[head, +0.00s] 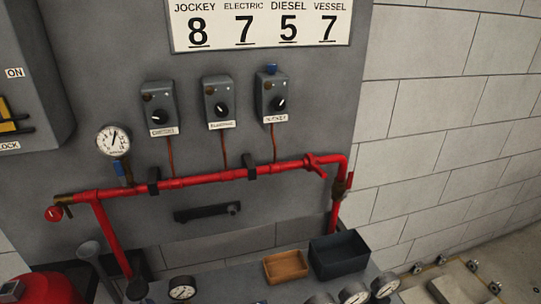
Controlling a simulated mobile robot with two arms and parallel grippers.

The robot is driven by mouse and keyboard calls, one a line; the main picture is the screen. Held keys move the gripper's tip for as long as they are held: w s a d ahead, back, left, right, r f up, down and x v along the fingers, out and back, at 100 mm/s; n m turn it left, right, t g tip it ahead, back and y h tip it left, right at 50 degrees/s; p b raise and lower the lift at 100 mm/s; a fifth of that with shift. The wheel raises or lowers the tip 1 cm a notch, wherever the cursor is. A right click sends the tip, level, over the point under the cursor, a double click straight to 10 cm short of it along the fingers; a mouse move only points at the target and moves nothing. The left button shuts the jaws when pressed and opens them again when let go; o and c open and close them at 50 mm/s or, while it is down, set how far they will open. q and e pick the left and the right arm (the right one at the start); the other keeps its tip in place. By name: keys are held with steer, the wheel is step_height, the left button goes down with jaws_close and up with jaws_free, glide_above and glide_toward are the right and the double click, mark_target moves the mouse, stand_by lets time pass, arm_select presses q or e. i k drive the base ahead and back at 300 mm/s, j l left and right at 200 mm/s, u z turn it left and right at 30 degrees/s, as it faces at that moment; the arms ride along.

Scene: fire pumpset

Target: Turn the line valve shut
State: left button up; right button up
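A red pipe (205,180) runs across the grey panel, rising slightly to the right. Near its right end a red valve with a small red handle (316,164) sits on the line; its handle looks angled to the pipe. Another valve with a brass body and red handle (348,182) is on the downward bend at the right. A small valve with a blue handle (122,168) sits under the pressure gauge (113,140). No label marks which one is the line valve. Neither of my grippers shows in the head view.
Three switch boxes hang above the pipe, the right one (271,95) labelled JOCKEY. A sign (262,25) reads 8, 7, 5, 7. Below stand a brown tray (286,266), a dark bin (338,255) and several gauges. A grey cabinet (30,75) juts out at left.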

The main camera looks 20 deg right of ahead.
mark_target(351, 174)
steer(key=z, duration=0.35)
steer(key=l+z, duration=0.1)
steer(key=z, duration=0.2)
steer(key=i+z, duration=0.1)
steer(key=z, duration=0.25)
steer(key=l, duration=0.1)
